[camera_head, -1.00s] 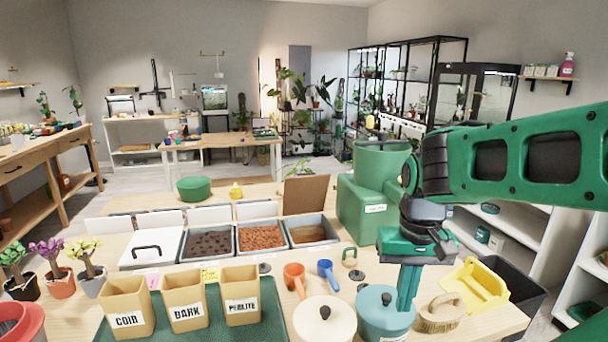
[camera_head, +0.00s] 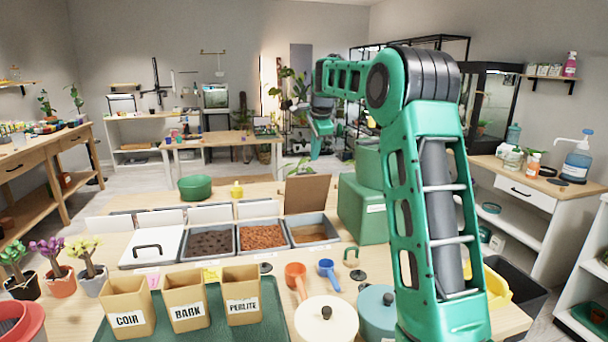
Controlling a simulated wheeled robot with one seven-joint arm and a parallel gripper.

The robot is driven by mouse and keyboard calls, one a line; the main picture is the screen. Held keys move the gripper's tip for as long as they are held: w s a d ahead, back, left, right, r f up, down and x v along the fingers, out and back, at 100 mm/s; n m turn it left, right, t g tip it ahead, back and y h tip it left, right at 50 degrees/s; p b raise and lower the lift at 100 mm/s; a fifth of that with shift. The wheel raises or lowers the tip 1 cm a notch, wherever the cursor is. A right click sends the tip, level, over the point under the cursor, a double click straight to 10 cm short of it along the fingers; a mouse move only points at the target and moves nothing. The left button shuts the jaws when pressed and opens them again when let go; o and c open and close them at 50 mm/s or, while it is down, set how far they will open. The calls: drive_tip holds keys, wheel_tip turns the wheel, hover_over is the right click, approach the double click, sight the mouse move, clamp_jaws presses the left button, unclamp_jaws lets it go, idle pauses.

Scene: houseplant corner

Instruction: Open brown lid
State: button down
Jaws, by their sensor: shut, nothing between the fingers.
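The brown lid (camera_head: 306,194) stands raised and tilted back behind the rightmost bin (camera_head: 313,232), whose inside shows brown contents. My gripper (camera_head: 315,156) is shut and empty. It hangs in the air above and behind the lid in the picture, clearly apart from it. My arm reaches up on the right and folds over to the left, hiding part of the right side of the table.
A white lid with a black handle (camera_head: 152,249) lies flat on the left. Bins of dark (camera_head: 210,243) and orange-brown (camera_head: 261,237) material stand between, with raised white lids behind. A green box (camera_head: 362,212) stands close right of the brown lid. Labelled pots (camera_head: 186,300) stand in front.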

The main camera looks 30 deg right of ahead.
drive_tip(key=w, duration=0.2)
approach(309, 181)
drive_tip(key=shift+m, duration=0.4)
drive_tip(key=w+f, duration=0.1)
drive_tip(key=w+d+f, duration=0.1)
drive_tip(key=w+f, duration=0.1)
drive_tip(key=w+d+f, duration=0.1)
drive_tip(key=w+f, duration=0.1)
drive_tip(key=shift+w+f, duration=0.1)
